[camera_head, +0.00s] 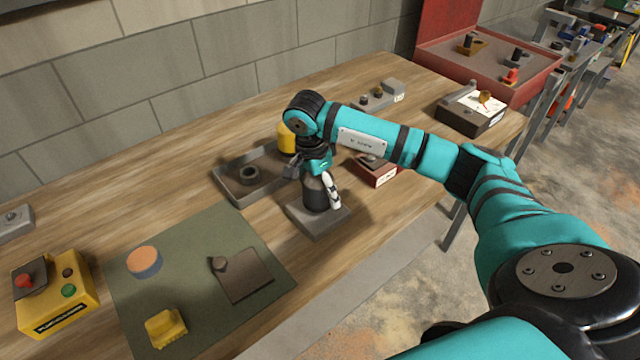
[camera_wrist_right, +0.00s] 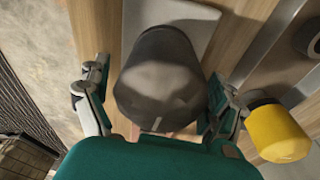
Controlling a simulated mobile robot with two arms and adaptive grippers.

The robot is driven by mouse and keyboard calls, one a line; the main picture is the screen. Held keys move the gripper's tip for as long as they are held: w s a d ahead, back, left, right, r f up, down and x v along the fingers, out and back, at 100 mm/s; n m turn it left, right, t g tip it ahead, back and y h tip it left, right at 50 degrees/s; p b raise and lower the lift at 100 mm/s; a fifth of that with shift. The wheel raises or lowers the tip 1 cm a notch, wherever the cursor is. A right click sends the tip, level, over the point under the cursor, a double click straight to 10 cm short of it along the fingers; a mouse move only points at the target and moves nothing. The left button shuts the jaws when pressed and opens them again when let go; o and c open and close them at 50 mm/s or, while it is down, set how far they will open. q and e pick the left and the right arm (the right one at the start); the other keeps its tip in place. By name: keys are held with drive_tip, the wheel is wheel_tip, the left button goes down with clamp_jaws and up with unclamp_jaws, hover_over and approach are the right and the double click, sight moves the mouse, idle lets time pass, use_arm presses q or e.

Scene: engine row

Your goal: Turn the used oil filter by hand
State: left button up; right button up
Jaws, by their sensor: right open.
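The used oil filter (camera_head: 317,196) is a dark grey, upright cylinder on a grey square base (camera_head: 322,222) near the table's front edge. My right gripper (camera_head: 312,186) is over it from above, with one finger to each side. In the right wrist view the filter (camera_wrist_right: 160,75) fills the middle between the two spread fingers. Gaps show at the left finger; at the right finger I cannot tell whether it touches. The gripper hides part of the filter's top in the head view. My left gripper does not show.
A grey tray (camera_head: 232,193) with a dark ring lies behind left, with a yellow cylinder (camera_head: 287,138) close to the gripper, also in the wrist view (camera_wrist_right: 278,133). A red box (camera_head: 381,178) stands right. A green mat (camera_head: 190,245) lies left, with a yellow control box (camera_head: 75,300) beyond.

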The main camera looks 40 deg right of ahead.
drive_tip(key=c, duration=1.4)
drive_tip(key=shift+f+n+b, duration=0.1)
drive_tip(key=shift+n+b, duration=0.35)
drive_tip(key=shift+n, duration=0.05)
drive_tip(key=shift+c, duration=0.2)
drive_tip(key=n+b, duration=0.1)
drive_tip(key=n, duration=0.2)
drive_tip(key=n+t+b, duration=0.1)
drive_tip(key=n+b, duration=0.1)
drive_tip(key=n, duration=0.1)
drive_tip(key=shift+w+a+f+b, duration=0.1)
drive_tip(key=shift+w+b, duration=0.1)
drive_tip(key=shift+b, duration=0.1)
drive_tip(key=n+b, duration=0.1)
drive_tip(key=n, duration=0.2)
drive_tip(key=shift+n+y+b, duration=0.3)
drive_tip(key=shift+n+y, duration=0.1)
drive_tip(key=n+b, duration=0.1)
drive_tip(key=n, duration=0.3)
drive_tip(key=shift+w+a+n+t+y+b, duration=0.1)
drive_tip(key=shift+a+n+t+y+b, duration=0.1)
drive_tip(key=shift+n+t+y+b, duration=0.15)
drive_tip(key=shift+r+n, duration=0.3)
drive_tip(key=shift+n, duration=0.65)
